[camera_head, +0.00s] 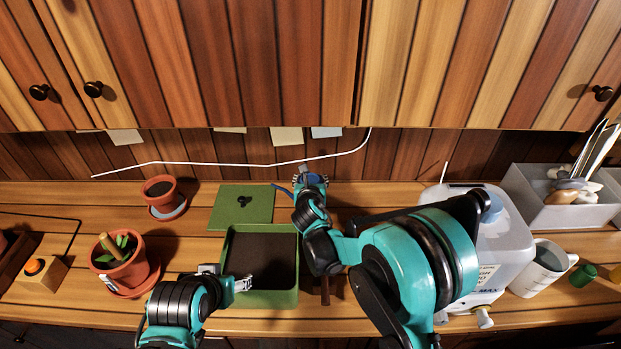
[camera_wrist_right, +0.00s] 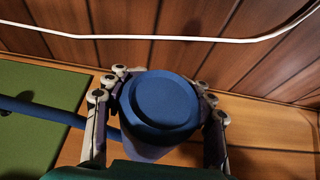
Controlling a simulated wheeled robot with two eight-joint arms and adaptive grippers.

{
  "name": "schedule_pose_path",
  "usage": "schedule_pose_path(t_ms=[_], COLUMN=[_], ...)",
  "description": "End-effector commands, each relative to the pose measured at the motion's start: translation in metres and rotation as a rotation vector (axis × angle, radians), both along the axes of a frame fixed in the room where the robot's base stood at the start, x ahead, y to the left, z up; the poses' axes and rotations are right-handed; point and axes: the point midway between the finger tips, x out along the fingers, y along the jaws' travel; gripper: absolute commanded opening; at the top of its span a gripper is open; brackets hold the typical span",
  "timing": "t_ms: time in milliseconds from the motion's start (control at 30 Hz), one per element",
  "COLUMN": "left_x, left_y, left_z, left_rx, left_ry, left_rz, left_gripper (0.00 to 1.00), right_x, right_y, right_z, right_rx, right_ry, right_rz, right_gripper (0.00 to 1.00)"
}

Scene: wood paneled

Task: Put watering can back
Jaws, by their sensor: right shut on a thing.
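The blue watering can (camera_head: 315,180) is at the back of the counter, mostly hidden behind my right gripper (camera_head: 309,180). In the right wrist view the round blue body of the can (camera_wrist_right: 160,102) sits between the two fingers, which are shut on it. Its thin blue spout (camera_wrist_right: 50,112) points left toward the green lid. I cannot tell whether the can touches the counter. My left gripper (camera_head: 228,277) is at the front left of the green planter box (camera_head: 273,299), its fingers apart with nothing visible between them.
A green lid (camera_head: 228,218) lies behind the planter box. Potted plants (camera_head: 117,264) and an empty-looking pot (camera_head: 160,192) stand left. A white cable (camera_head: 230,164) crosses the back wall.

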Motion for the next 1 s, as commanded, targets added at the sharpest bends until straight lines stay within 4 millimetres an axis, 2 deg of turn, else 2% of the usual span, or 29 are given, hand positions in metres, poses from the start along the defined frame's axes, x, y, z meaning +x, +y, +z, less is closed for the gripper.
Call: schedule_pose_path(t_ms=[533,567,633,667,900,967,1000], left_x=[0.0000,0.0001,0.0000,0.0000,0.0000,0.0000,0.0000], left_y=[0.0000,0.0000,0.0000,0.0000,0.0000,0.0000,0.0000], left_z=[-0.0060,-0.0056,-0.0050,-0.0050,-0.0050,-0.0050,-0.0050], left_rx=[0.000,0.000,0.000,0.000,0.000,0.000,0.000], left_ry=[0.000,0.000,0.000,0.000,0.000,0.000,0.000], left_rz=[0.000,0.000,0.000,0.000,0.000,0.000,0.000], left_gripper=[0.57,0.57,0.57,0.57,0.57,0.57,0.57], right_x=[0.0001,0.0002,0.0001,0.0001,0.0001,0.0000,-0.0001], right_y=[0.0002,0.0001,0.0001,0.0002,0.0001,-0.0001,-0.0001], right_z=[-0.0058,-0.0054,-0.0049,-0.0049,-0.0050,-0.0057,-0.0057], right_rx=[0.000,0.000,0.000,0.000,0.000,0.000,0.000], right_ry=[-0.001,-0.001,-0.001,-0.001,0.000,0.001,0.001], right_rz=[0.001,0.001,0.000,0.000,0.000,0.000,0.000], right_gripper=[0.00,0.54,0.72,0.79,0.79,0.95,0.96])
